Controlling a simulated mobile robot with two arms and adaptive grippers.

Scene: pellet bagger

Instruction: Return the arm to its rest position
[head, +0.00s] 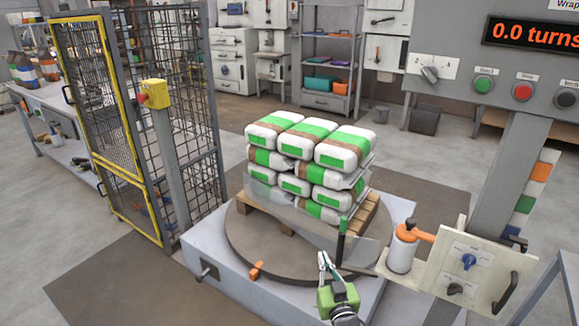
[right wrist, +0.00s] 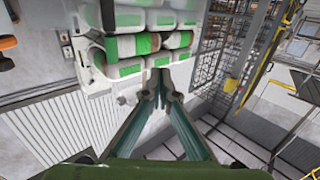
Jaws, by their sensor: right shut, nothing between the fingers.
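My right gripper (head: 324,262) has a green body and comes in from the bottom of the head view, in front of the turntable. Its fingers also show in the right wrist view (right wrist: 163,80), closed together at the tips with nothing between them. The gripper is apart from the stack of white bags (head: 345,148) with green and brown bands. The bags lie in layers on a wooden pallet (head: 272,215) on the round turntable (head: 243,243). Clear film shows low at the front of the stack. My left gripper is not in view.
A film roll (head: 402,250) with an orange part sits on a carriage with a knob panel (head: 466,262) at right. Above is a control panel with a display (head: 532,33) reading 0.0 turns. A yellow-framed mesh gate (head: 105,130) and a red button on a yellow box (head: 154,93) stand left.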

